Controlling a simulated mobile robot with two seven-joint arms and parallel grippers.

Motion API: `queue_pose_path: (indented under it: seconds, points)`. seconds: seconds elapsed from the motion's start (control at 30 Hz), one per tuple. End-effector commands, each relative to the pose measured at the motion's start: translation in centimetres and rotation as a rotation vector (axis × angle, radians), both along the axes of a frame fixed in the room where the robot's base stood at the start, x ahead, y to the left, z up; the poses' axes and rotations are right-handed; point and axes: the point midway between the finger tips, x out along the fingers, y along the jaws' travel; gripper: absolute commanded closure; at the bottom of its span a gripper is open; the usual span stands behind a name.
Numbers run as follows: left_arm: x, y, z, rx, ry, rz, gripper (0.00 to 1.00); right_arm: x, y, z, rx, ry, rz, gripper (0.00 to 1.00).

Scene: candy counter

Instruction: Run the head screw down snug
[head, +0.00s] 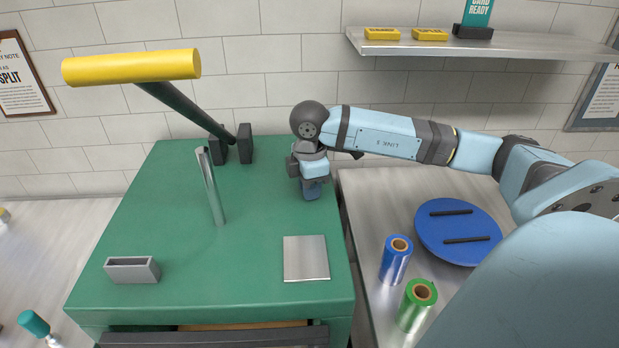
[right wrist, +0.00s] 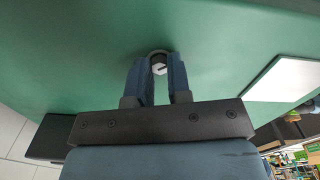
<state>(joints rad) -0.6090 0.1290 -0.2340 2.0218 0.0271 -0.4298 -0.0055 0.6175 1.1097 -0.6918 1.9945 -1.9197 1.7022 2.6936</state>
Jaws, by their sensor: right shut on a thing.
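My right gripper (head: 312,190) points down at the far right part of the green machine top (head: 255,215). In the right wrist view its two dark fingers (right wrist: 160,72) are shut on a small round grey screw head (right wrist: 159,65) that has a pale mark across it. The screw head sits at the green surface between the fingertips. In the head view the gripper hides the screw. I cannot tell from these frames how far down the screw sits. My left gripper is in neither view.
A lever with a yellow grip (head: 132,67) and a steel post (head: 211,187) stand left. A grey holder (head: 132,270) and steel plate (head: 306,258) lie nearer. Right are a blue disc (head: 457,232), blue roll (head: 396,259) and green roll (head: 416,305).

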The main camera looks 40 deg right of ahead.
Motion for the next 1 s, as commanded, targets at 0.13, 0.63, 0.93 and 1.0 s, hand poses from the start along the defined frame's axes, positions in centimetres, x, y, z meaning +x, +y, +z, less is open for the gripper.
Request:
queue_pose_path:
  seconds: [0.13, 0.63, 0.93, 1.0]
  points:
    - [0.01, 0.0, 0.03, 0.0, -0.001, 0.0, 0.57, 0.0, -0.03, -0.02, -0.001, 0.0, -0.011, 0.95]
    - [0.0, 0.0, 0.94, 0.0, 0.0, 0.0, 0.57, 0.01, -0.04, 0.02, -0.001, 0.0, -0.302, 0.95]
    - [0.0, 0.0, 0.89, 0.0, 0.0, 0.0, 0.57, 0.01, -0.04, -0.01, -0.001, 0.0, -0.301, 0.71]
    - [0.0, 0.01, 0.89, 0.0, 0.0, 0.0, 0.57, 0.01, -0.03, -0.01, 0.0, 0.0, -0.3, 0.71]
